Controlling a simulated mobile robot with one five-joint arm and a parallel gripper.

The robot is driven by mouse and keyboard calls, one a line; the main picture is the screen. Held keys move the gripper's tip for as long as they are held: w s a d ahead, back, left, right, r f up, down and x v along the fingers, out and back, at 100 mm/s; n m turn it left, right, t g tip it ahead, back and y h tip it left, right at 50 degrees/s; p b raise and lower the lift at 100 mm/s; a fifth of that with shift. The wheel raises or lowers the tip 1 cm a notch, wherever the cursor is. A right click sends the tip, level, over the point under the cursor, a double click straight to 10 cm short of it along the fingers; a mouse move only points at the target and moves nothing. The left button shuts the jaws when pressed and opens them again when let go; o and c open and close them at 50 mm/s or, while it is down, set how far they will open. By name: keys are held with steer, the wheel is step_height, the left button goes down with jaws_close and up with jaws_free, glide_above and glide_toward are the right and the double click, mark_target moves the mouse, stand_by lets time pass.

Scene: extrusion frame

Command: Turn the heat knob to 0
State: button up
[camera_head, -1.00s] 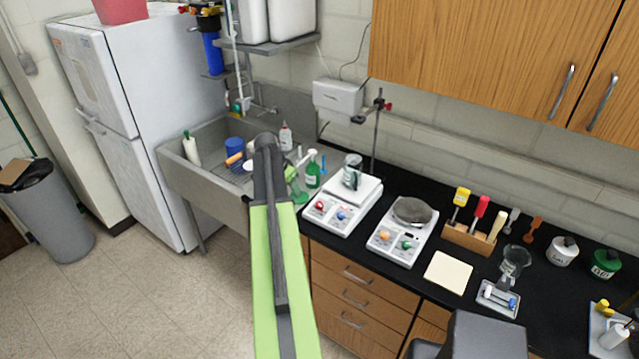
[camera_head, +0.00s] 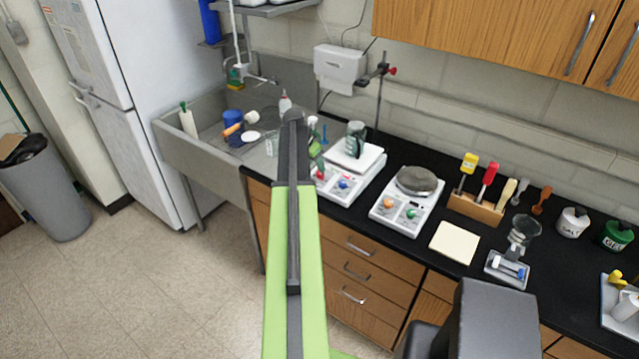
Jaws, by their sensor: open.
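Two white hot plates stand side by side on the black counter. The left one (camera_head: 362,166) has a glass beaker (camera_head: 355,138) on its top, and a red knob (camera_head: 320,173) and a blue knob (camera_head: 343,184) on its front panel. The right one (camera_head: 400,221) has a round grey piece (camera_head: 417,181) on top, with an orange knob (camera_head: 388,203) and a green knob (camera_head: 411,214). Labels and knob settings are too small to read. My green and dark arm reaches forward, its far end just left of the left hot plate. No gripper fingers show.
A grey sink (camera_head: 185,135) lies left of the counter. A green bottle (camera_head: 316,150) stands close beside my arm's end, partly hidden. Right of the hot plates are a pale pad (camera_head: 454,242), a wooden tool holder (camera_head: 477,208) and a glass funnel (camera_head: 524,229).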

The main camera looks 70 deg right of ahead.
mark_target(320, 175)
steer(key=b+x, duration=0.4)
steer(key=x, duration=0.2)
steer(key=shift+d+f+b, duration=0.1)
steer(key=shift+f+b, duration=0.25)
steer(key=shift+r, duration=0.1)
jaws_close()
